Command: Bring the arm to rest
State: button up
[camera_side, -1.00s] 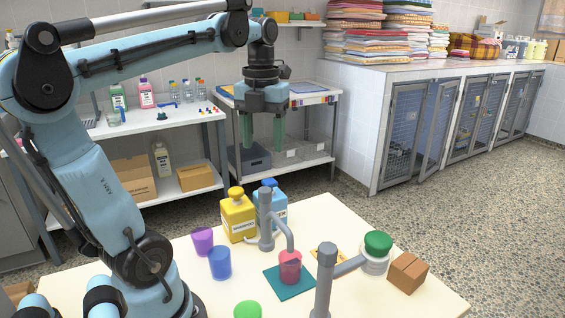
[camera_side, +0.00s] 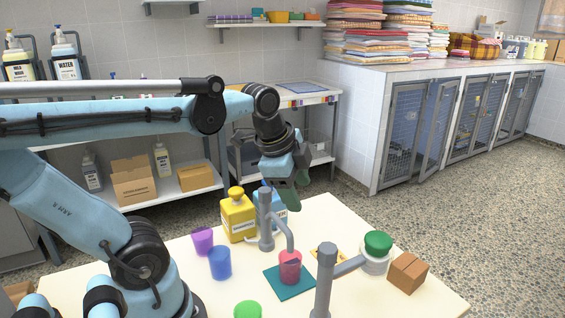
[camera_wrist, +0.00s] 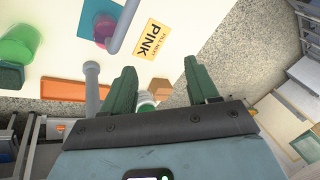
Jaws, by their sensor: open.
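My gripper (camera_side: 290,192) is above the far part of the white table, tilted, in front of the blue bottle. In the wrist view its two green fingers (camera_wrist: 162,88) stand apart with nothing held between them. The pink cup (camera_side: 289,268) stands on the teal mat (camera_side: 283,290) under a grey spout. In the wrist view the teal mat (camera_wrist: 86,15) shows at the top, with a card reading "FILL NEXT PINK" (camera_wrist: 150,38) beside it.
A yellow bottle (camera_side: 238,216), a blue bottle (camera_side: 266,208), a purple cup (camera_side: 203,241), a blue cup (camera_side: 220,263), a green-lidded white jar (camera_side: 376,262) and a cardboard box (camera_side: 407,272) stand on the table. Grey posts (camera_side: 325,275) rise near my gripper. Shelves stand behind.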

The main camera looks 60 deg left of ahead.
jog(key=d+f+n+t, duration=0.2)
jog(key=d+f+n, duration=0.2)
jog(key=n, duration=0.5)
jog(key=shift+d+n+t+h, duration=0.3)
jog(key=shift+d+h, duration=0.1)
jog(key=shift+d, duration=0.05)
